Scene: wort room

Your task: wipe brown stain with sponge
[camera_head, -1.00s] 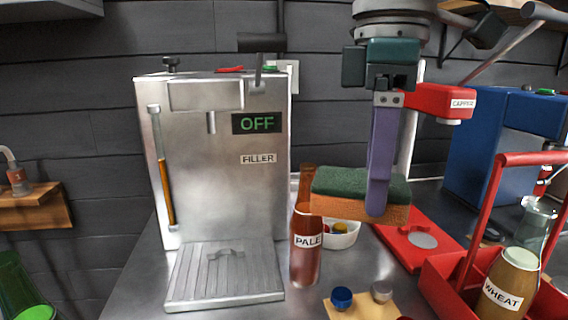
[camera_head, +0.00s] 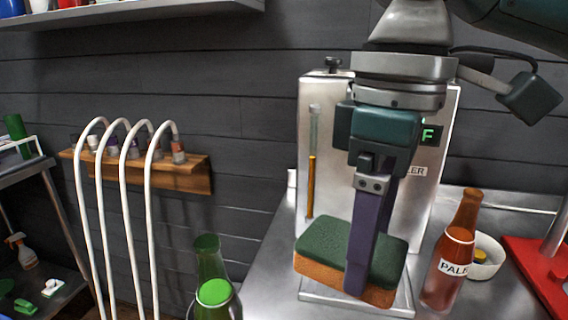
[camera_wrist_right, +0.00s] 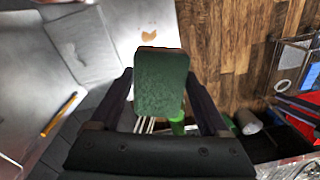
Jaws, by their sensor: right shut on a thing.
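My right gripper (camera_head: 358,268) is shut on the sponge (camera_head: 325,242), which has a green top and an orange underside. It holds the sponge in front of the filler, over the drip tray in the picture. In the right wrist view the sponge (camera_wrist_right: 160,88) sits between the two fingers, green face showing. A small brown stain (camera_wrist_right: 149,36) shows in that view on the pale metal surface beyond the sponge, apart from it. I cannot see the stain in the head view. My left gripper is not in view.
The filler (camera_head: 328,150) stands behind the sponge. A PALE bottle (camera_head: 453,250) and a white bowl (camera_head: 486,264) stand to its right. A green bottle (camera_head: 213,285) is at the front left. White hoses (camera_head: 151,210) hang from a wooden rack (camera_head: 190,177).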

